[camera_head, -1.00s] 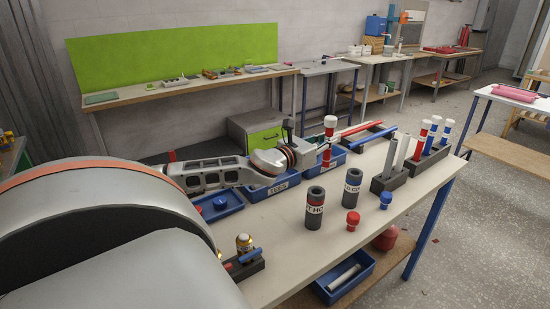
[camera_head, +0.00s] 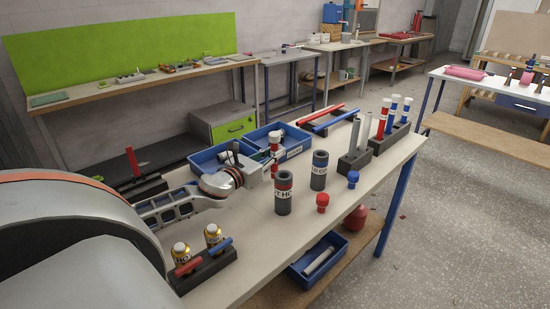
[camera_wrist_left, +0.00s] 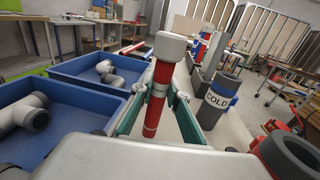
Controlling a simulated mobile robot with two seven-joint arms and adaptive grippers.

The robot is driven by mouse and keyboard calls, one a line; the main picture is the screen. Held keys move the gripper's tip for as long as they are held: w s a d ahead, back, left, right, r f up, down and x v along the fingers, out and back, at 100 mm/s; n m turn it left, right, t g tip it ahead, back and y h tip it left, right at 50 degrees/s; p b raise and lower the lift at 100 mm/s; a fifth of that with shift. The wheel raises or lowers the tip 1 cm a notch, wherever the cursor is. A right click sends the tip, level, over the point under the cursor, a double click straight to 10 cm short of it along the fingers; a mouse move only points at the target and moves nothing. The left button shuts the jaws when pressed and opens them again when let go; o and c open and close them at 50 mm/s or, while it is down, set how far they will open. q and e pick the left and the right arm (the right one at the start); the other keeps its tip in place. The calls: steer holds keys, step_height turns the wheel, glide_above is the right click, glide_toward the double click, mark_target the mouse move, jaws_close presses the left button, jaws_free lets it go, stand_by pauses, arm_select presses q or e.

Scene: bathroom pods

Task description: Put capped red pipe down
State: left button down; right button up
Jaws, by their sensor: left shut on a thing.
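My left gripper (camera_head: 268,169) is shut on a capped red pipe (camera_head: 274,143) and holds it upright beside the blue trays. In the left wrist view the red pipe (camera_wrist_left: 157,92) stands between the fingers, with a white cap (camera_wrist_left: 171,46) on top and a white band. A dark holder marked HO (camera_head: 284,195) stands just in front of the gripper in the head view. A second dark holder (camera_head: 319,170) stands to its right; it reads COLD in the left wrist view (camera_wrist_left: 217,99). My right gripper is not in view.
Blue trays (camera_head: 218,168) with grey fittings lie behind the pipe.

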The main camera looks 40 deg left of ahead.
arm_select(q)
steer(key=shift+f, duration=0.45)
steer(key=shift+f, duration=0.15)
steer(key=c, duration=2)
jaws_free()
steer(key=shift+o, duration=0.2)
steer(key=shift+s, duration=0.55)
steer(key=s, duration=1.1)
steer(key=shift+d, duration=0.25)
